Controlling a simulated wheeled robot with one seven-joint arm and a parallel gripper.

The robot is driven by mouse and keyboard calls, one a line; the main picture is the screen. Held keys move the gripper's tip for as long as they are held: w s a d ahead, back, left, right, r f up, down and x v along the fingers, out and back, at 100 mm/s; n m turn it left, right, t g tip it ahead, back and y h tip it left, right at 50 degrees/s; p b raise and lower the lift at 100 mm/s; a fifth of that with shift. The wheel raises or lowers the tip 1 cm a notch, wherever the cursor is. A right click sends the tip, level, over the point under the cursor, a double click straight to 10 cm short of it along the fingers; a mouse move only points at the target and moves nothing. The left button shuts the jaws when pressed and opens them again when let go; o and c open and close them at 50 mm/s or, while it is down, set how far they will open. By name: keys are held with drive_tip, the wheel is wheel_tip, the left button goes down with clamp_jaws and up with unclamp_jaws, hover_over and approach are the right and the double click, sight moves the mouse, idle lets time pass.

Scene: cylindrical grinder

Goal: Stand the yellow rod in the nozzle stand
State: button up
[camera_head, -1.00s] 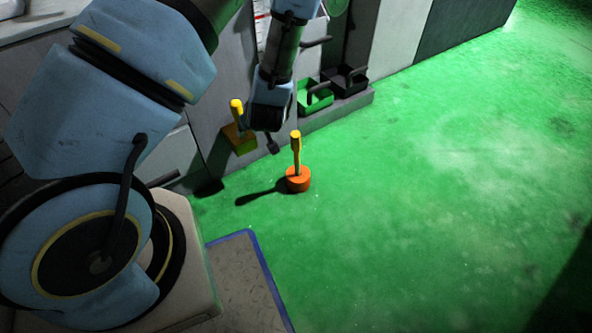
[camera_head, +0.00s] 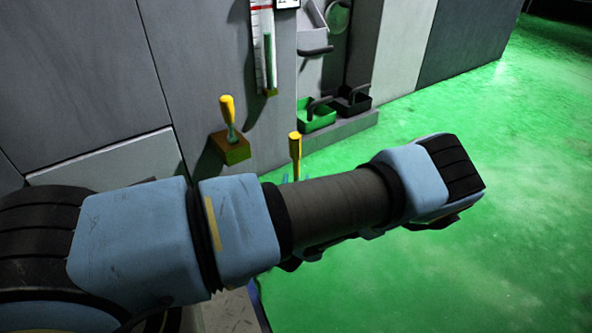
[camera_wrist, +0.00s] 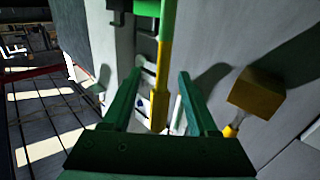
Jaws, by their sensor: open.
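A yellow rod (camera_head: 295,146) stands upright in the head view, its lower part hidden behind my arm. A yellow rod, seemingly the same one, shows in the wrist view (camera_wrist: 160,96) between the fingers of my gripper (camera_wrist: 161,74). The gripper is open, with a gap on each side of the rod. Another yellow-topped piece (camera_head: 228,108) stands on a brownish-yellow block (camera_head: 231,150) by the grey wall; the block also shows at right in the wrist view (camera_wrist: 257,92). I cannot tell which thing is the nozzle stand. My arm hides the orange base.
A green tray (camera_head: 316,118) and a black tray (camera_head: 352,103) sit on a ledge at the foot of the wall. A white gauge (camera_head: 262,45) hangs on the grey cabinet (camera_head: 205,60). The green floor (camera_head: 510,240) at right is open.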

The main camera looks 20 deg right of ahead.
sight(297, 162)
drive_tip(key=b+x, duration=0.4)
drive_tip(key=x, duration=0.4)
drive_tip(key=shift+w+b, duration=0.4)
drive_tip(key=shift+w, duration=0.05)
drive_tip(key=shift+w+d+r, duration=0.1)
drive_tip(key=shift+w, duration=0.15)
clamp_jaws()
